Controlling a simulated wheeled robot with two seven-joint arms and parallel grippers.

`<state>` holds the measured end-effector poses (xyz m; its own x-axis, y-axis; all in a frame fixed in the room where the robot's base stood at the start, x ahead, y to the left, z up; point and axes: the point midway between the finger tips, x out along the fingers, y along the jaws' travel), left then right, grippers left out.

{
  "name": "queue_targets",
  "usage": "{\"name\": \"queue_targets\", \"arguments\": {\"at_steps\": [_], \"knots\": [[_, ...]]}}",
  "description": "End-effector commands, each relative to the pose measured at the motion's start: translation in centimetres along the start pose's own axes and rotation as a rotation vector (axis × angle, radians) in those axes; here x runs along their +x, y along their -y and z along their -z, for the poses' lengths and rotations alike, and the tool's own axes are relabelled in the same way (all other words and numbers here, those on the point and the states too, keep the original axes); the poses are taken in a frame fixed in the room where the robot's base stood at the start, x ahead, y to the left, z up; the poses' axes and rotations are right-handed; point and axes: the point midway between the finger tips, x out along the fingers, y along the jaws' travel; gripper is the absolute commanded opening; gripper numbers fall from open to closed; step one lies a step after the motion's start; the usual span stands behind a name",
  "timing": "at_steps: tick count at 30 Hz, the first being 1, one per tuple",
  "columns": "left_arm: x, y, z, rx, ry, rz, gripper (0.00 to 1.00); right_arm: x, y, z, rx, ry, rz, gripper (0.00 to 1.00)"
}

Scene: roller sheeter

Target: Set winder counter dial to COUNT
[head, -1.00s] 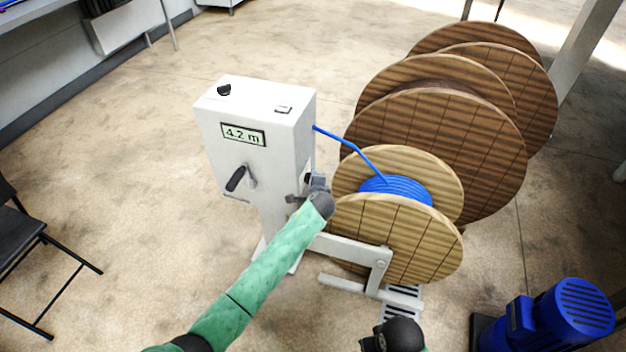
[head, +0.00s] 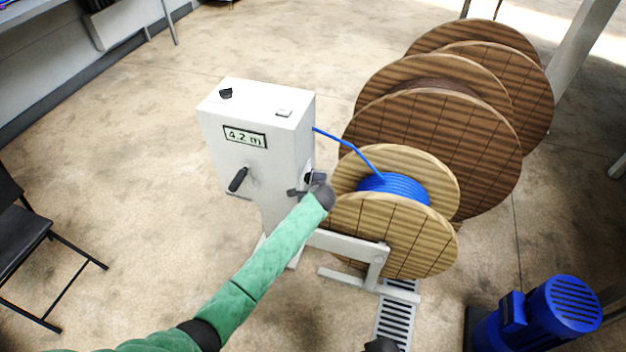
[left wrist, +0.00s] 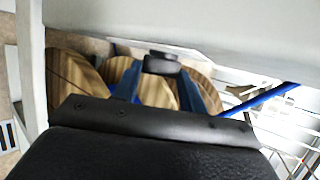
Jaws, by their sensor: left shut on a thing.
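The winder is a white box (head: 257,150) on a post, with a display (head: 245,136) reading 4.2 m. A small dark knob (head: 308,178) sits on its right side. My left gripper (head: 306,186) is at this side face, shut on the knob. In the left wrist view the knob (left wrist: 161,64) shows between the two blue fingers, against the pale box wall. Another black knob (head: 226,93) is on top of the box. Its pointer setting and any labels are too small to read. A dark part of my right arm (head: 381,345) shows at the bottom edge; its jaws cannot be made out.
Blue cable (head: 345,143) runs from the box to a wooden reel (head: 400,235) close beside my left gripper. Larger brown reels (head: 435,140) stand behind. A blue motor (head: 550,312) is at lower right, a chair (head: 30,245) at left.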

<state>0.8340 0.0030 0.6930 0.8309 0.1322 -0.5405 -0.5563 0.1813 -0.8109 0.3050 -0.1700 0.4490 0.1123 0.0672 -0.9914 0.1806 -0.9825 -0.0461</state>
Motion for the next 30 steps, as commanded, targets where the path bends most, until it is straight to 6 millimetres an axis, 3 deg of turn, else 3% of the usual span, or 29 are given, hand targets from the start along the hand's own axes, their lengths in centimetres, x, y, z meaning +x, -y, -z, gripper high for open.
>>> {"name": "queue_targets", "arguments": {"at_steps": [10,11,14,23,28,30], "knots": [[0.0,-0.2,0.2,0.001,-0.002,-0.003,0.19,0.1,0.0,0.0,0.0,-0.001,0.0,0.36],[0.0,-0.2,0.2,0.001,-0.002,-0.003,0.46,0.1,0.0,0.0,0.0,-0.001,0.0,0.36],[0.0,-0.2,0.1,0.0,-0.001,-0.003,0.64,0.1,0.1,0.1,0.001,-0.001,0.001,0.36],[-0.1,-0.1,0.1,0.0,-0.001,-0.001,0.64,0.1,0.1,0.1,0.001,-0.001,0.001,0.36],[-1.5,-0.2,0.1,-0.002,-0.002,0.0,0.64,-0.1,0.1,0.1,0.0,0.005,0.001,0.36],[-2.5,-0.2,0.1,-0.002,-0.002,-0.001,0.64,-1.5,0.2,0.7,-0.001,-0.001,0.002,0.36]]}}
